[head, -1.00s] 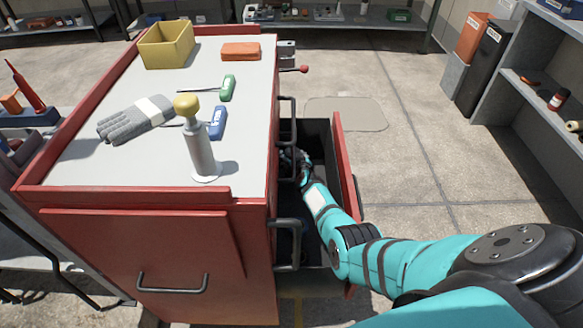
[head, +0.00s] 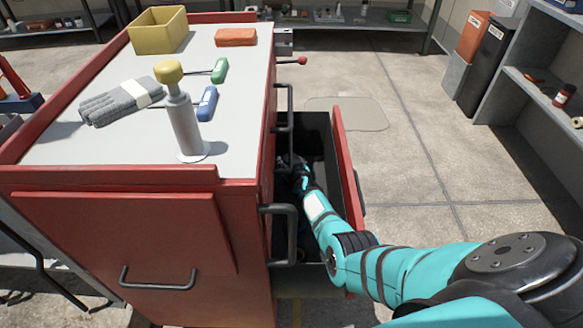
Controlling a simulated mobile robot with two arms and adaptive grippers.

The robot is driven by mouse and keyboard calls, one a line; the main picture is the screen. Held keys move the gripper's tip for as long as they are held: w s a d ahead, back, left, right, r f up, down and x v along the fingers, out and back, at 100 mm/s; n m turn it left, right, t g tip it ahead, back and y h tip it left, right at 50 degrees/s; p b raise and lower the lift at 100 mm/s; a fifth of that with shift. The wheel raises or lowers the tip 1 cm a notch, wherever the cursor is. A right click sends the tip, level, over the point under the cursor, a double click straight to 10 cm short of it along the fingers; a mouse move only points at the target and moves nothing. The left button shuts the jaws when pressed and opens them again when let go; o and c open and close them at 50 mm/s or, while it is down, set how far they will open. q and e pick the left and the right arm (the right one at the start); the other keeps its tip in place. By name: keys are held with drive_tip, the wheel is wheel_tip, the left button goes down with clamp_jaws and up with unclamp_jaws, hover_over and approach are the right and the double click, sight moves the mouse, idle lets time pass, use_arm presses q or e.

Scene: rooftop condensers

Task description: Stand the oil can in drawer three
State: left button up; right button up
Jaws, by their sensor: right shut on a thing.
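The open drawer (head: 348,175) sticks out from the right side of the red cabinet. My right arm reaches down into it. My right gripper (head: 292,166) is dark and small inside the drawer, partly hidden by its own wrist and the shadow. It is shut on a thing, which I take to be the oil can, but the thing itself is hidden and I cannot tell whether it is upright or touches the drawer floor. My left gripper is out of view.
The cabinet top (head: 120,150) holds a silver cylinder with a yellow knob (head: 183,125), grey gloves (head: 115,104), green- and blue-handled tools, a yellow bin (head: 158,32) and an orange block (head: 236,37). Cabinet handles (head: 284,235) stand near my forearm. Floor beyond the drawer is clear.

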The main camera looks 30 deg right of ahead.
drive_tip(key=shift+r, duration=0.15)
drive_tip(key=o, duration=1.4)
drive_tip(key=shift+o, duration=0.2)
